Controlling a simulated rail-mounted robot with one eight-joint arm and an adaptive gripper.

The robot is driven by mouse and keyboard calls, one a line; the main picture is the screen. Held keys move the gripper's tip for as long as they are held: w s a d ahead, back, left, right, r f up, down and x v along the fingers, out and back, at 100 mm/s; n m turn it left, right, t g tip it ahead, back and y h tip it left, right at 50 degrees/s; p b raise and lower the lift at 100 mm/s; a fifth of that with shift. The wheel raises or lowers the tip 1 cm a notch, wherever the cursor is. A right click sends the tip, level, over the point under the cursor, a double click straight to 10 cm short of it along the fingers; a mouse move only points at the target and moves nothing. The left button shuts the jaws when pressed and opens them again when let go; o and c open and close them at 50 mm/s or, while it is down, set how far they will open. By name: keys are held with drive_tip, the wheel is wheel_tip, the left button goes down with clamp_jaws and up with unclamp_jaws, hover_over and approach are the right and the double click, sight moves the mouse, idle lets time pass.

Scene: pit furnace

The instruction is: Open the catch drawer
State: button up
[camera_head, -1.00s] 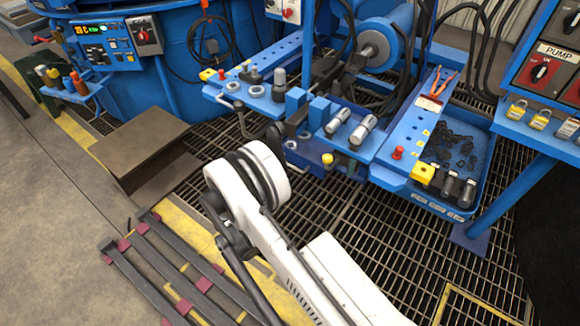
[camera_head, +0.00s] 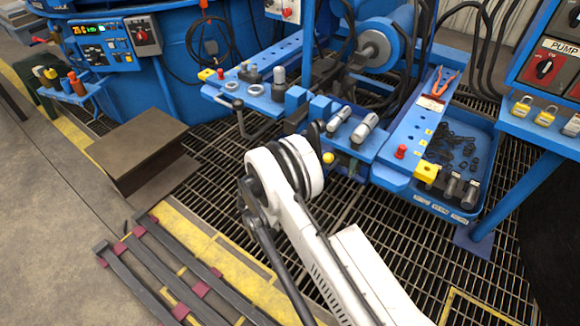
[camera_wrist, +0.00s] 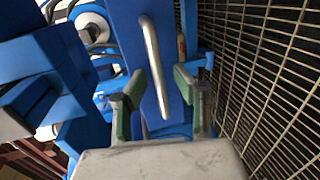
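In the wrist view, a silver bar handle (camera_wrist: 154,70) stands on a flat blue front (camera_wrist: 128,35), which looks like the catch drawer's face. My gripper (camera_wrist: 157,92) is open. Its two green-padded fingers stand on either side of the handle's lower part, with gaps visible on both sides. I cannot tell whether the fingertips reach the handle's depth. In the head view, my white arm reaches to the front of the blue bench (camera_head: 385,148) and hides most of the gripper and the drawer front.
Metal floor grating (camera_head: 335,225) lies under the bench and fills the right of the wrist view. A blue tray (camera_head: 480,150) of dark parts is at the bench's right. A brown step (camera_head: 140,145) and a dark rack (camera_head: 165,280) lie to the left.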

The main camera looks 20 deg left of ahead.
drive_tip(key=shift+c, duration=0.5)
clamp_jaws()
drive_tip(key=shift+s, duration=0.1)
